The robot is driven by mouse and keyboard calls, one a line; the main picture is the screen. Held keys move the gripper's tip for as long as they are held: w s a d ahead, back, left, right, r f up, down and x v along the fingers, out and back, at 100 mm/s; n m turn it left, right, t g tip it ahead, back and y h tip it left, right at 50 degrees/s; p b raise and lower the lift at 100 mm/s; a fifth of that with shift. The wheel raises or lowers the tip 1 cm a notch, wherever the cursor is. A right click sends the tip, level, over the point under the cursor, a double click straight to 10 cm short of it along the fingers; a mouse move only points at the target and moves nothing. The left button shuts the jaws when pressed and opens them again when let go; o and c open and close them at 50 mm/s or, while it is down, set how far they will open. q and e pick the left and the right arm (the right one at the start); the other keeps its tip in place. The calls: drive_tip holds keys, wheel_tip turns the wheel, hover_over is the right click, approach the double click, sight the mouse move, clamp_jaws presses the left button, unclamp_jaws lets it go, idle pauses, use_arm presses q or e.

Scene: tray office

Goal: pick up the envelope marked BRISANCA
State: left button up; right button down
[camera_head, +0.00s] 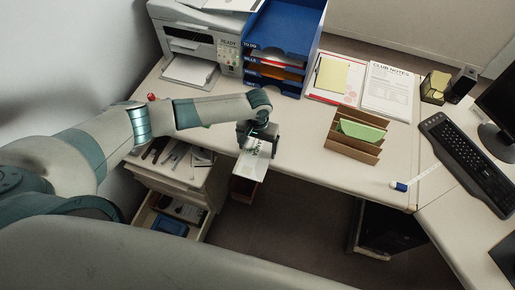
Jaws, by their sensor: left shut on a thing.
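My left gripper (257,133) is near the front edge of the desk, with my left arm coming in from the left. It is shut on a white envelope (252,163) that hangs tilted from the jaws, over the desk's front edge. Any writing on the envelope is too small to read, so I cannot tell whether it says BRISANCA. My right gripper is not in view.
A printer (205,40) and a blue tray stack (283,28) stand at the back. A brown sorter (352,147) holds green paper. A marker (400,186), keyboard (466,160) and clipboard papers (388,90) lie right. An open drawer (150,216) sits below.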

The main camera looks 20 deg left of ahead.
sight(260, 152)
use_arm(q)
drive_tip(key=r+b, duration=0.1)
drive_tip(key=r, duration=0.1)
drive_tip(key=d+r, duration=0.1)
drive_tip(key=shift+r+b, duration=0.35)
drive_tip(key=d+r+b, duration=0.3)
drive_tip(key=d+r, duration=0.3)
drive_tip(key=d, duration=0.4)
drive_tip(key=shift+s+d+r, duration=0.3)
drive_tip(key=shift+d+r, duration=0.05)
drive_tip(key=shift+r, duration=0.05)
